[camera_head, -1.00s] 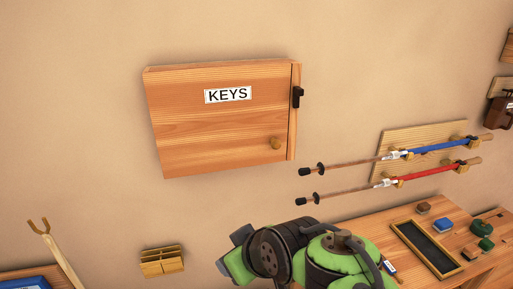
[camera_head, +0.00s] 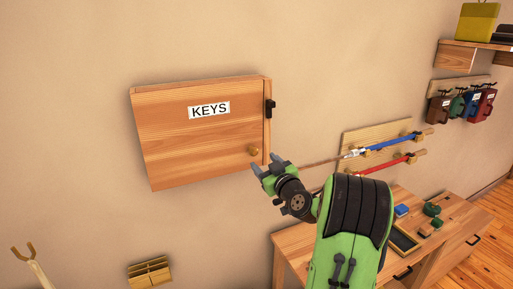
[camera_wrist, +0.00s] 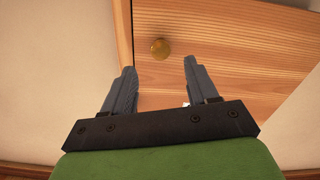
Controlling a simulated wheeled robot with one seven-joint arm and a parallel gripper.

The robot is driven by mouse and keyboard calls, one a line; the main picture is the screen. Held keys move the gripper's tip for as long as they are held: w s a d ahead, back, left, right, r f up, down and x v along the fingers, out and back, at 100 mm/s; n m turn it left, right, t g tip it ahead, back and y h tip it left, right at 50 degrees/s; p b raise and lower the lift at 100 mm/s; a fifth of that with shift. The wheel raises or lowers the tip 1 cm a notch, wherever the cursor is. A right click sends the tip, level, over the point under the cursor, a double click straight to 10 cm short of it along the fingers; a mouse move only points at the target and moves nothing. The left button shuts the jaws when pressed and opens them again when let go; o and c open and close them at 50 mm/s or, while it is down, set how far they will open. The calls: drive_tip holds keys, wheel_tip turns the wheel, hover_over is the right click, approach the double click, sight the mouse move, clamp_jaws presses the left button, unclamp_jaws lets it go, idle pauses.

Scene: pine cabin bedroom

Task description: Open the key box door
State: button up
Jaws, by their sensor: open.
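The wooden key box (camera_head: 200,150) hangs on the wall with its door shut and a white KEYS label (camera_head: 209,110) on it. A round brass knob (camera_head: 253,151) sits near the door's lower right; it also shows in the wrist view (camera_wrist: 160,48). A black latch-like piece (camera_head: 269,108) is on the box's right edge. My gripper (camera_head: 268,170) is open and empty, just below and right of the knob. In the wrist view its two grey fingers (camera_wrist: 157,72) are spread, with the knob beyond and between their tips, not touching them.
A rack (camera_head: 375,140) with a blue-handled and a red-handled rod is on the wall to the right. A wooden desk (camera_head: 295,250) with small items stands below it. A small wooden holder (camera_head: 150,272) is on the wall below the box.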

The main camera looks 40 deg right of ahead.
sight(255, 153)
drive_tip(key=p+x, duration=0.2)
drive_tip(key=x, duration=0.4)
drive_tip(key=shift+w, duration=0.1)
clamp_jaws()
